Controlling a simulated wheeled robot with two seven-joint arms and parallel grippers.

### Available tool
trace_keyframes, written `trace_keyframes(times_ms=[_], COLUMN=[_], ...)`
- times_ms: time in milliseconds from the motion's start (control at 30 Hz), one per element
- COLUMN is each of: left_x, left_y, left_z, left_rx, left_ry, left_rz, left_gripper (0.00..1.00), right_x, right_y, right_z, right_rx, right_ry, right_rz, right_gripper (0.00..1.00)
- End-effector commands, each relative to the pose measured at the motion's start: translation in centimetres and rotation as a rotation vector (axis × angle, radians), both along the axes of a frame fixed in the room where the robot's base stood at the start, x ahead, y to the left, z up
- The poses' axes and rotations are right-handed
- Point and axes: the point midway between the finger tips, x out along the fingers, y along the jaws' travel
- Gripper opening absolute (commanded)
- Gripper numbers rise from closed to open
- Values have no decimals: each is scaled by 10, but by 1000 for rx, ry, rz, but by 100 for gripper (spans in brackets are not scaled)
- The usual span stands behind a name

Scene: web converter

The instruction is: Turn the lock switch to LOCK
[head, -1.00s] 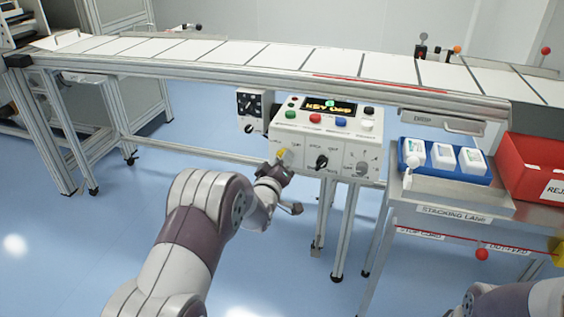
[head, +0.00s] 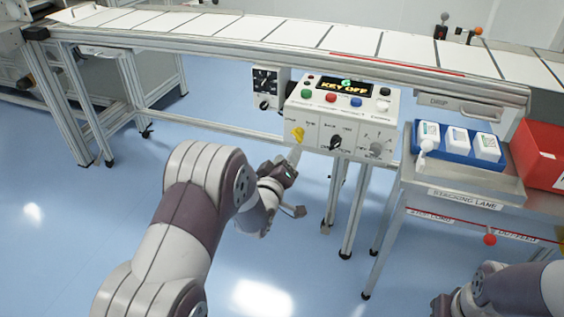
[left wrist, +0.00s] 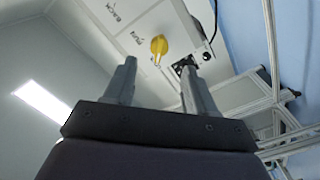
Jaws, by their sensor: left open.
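The white control box (head: 345,117) hangs below the conveyor, its display (head: 343,86) reading KEY OFF. Its sloped front carries a yellow knob (head: 298,134), a black knob (head: 335,142) and a grey knob (head: 376,149). Their labels are too small to tell which is the lock switch. My left gripper (head: 294,157) is open and empty, just below the yellow knob and apart from it. In the left wrist view the yellow knob (left wrist: 159,46) shows ahead, beyond the gap between the two fingers (left wrist: 158,68). My right gripper (head: 445,304) shows partly at the bottom right, its jaws unclear.
A dark switch panel (head: 265,80) adjoins the box on the left. The conveyor rail (head: 300,57) runs above. Right of the box stand a steel table (head: 465,188), a blue tray (head: 455,154) of white bottles and a red bin (head: 540,150). Several buttons line the box top.

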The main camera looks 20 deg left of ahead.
Motion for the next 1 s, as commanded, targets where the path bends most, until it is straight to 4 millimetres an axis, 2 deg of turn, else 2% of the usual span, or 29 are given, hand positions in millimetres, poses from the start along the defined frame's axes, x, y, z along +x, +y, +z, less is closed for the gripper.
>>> trace_keyframes(times_ms=[100, 233, 767, 833, 867, 900, 967, 1000], left_x=[-26, -42, -46, -47, -51, -60, -82, -102], left_y=[1, 1, 0, 1, 2, 3, 4, 4], left_z=[2, 0, -1, -18, -33, -57, -89, -103], left_rx=[0, 0, 15, 79, 113, 170, 278, 345], left_ry=[1, 1, 2, 86, 154, 277, 503, 651], left_rz=[1, 1, 1, 1, -1, -9, -44, -84], left_gripper=[55, 55, 55, 55, 55, 55, 55, 55], right_x=[0, 0, 0, 0, 0, 0, 0, 0], right_y=[0, 0, 0, 0, 0, 0, 0, 0], right_z=[8, 10, 9, 9, 9, 9, 10, 10], right_rx=[0, 0, 0, 0, 0, 0, 0, 0], right_ry=[0, 0, 0, 0, 0, 0, 0, 0], right_rz=[0, 0, 0, 0, 0, 0, 0, 0], right_gripper=[43, 43, 43, 43, 43, 43, 43, 43])
